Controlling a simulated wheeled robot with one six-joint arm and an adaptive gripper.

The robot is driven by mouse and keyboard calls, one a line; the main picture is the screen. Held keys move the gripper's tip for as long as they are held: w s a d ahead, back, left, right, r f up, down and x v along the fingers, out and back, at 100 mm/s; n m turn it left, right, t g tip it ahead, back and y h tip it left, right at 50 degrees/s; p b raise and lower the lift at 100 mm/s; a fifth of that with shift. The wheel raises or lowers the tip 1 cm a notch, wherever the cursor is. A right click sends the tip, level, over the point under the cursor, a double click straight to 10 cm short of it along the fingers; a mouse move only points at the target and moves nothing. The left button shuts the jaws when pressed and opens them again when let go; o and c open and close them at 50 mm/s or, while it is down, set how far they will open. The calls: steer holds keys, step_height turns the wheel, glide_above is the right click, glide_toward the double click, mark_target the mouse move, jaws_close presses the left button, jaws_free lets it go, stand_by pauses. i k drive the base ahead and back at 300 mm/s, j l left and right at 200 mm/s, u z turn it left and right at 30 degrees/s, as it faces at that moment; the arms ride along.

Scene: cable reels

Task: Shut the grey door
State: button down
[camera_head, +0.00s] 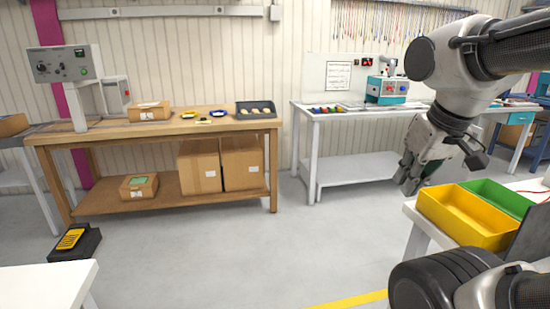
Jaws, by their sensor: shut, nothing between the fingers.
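I cannot make out a grey door for certain in the head view. My gripper (407,180) hangs at the right, pointing down, with its fingers shut and empty. It is in front of the white workbench (357,168), above and left of the yellow bin (462,217). No door touches the gripper in this view.
A green bin (497,197) stands beside the yellow one on a white table at the right. A wooden bench (165,129) with cardboard boxes (242,164) stands at the left. The middle floor is clear.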

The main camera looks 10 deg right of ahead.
mark_target(455, 171)
steer(key=i+u, duration=0.15)
steer(key=i, duration=0.75)
steer(key=i+l+u, duration=0.2)
steer(key=i, duration=0.65)
steer(key=i+z, duration=0.25)
steer(key=i, duration=0.25)
steer(key=i+j+z, duration=0.25)
steer(key=i, duration=0.25)
steer(key=i+l+z, duration=0.15)
steer(key=i+z, duration=0.4)
steer(key=z, duration=0.3)
steer(key=i+z, duration=0.4)
steer(key=i+l+z, duration=0.15)
steer(key=i+z, duration=0.2)
steer(key=i, duration=0.35)
steer(key=i+z, duration=0.35)
steer(key=i, duration=0.35)
steer(key=i+j+z, duration=0.4)
steer(key=i, duration=0.3)
steer(key=z, duration=1.55)
steer(key=l+z, duration=0.2)
steer(key=z, duration=0.25)
steer(key=l+z, duration=0.3)
steer(key=z, duration=0.2)
steer(key=l+z, duration=0.25)
steer(key=z, duration=0.2)
steer(key=l+z, duration=0.2)
steer(key=z, duration=0.25)
